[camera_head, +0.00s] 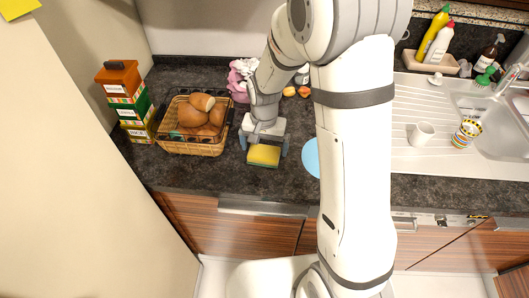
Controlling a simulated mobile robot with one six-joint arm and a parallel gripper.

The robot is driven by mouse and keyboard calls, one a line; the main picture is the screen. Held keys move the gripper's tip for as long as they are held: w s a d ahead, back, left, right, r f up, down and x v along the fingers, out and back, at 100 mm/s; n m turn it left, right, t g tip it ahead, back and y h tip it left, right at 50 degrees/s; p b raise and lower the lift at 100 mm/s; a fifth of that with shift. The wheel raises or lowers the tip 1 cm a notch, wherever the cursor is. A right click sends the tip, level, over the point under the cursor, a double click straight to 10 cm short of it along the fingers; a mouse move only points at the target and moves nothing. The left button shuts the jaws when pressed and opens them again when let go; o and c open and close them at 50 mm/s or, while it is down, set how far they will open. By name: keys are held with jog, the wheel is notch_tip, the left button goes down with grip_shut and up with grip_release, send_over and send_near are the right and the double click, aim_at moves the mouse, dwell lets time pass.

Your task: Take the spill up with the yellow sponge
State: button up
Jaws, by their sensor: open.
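The yellow sponge (264,155) lies on the dark countertop, right of the bread basket. My gripper (263,148) is directly at the sponge, with one finger to its left and one to its right. The jaws are open, and I cannot tell whether the fingers touch the sponge. A light blue patch (311,158), possibly the spill, shows on the counter to the right of the sponge. My arm hides its right part.
A wicker basket of bread (189,141) stands close on the left, with stacked boxes (126,101) beyond it. A pink and white cloth (238,79) lies behind. The white sink unit (440,120) with a cup (421,134) is on the right.

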aim_at(264, 151)
jog(key=shift+f, duration=1.55)
jog(key=c, duration=0.8)
notch_tip(264, 151, up, 10)
jog(key=shift+b, duration=0.6)
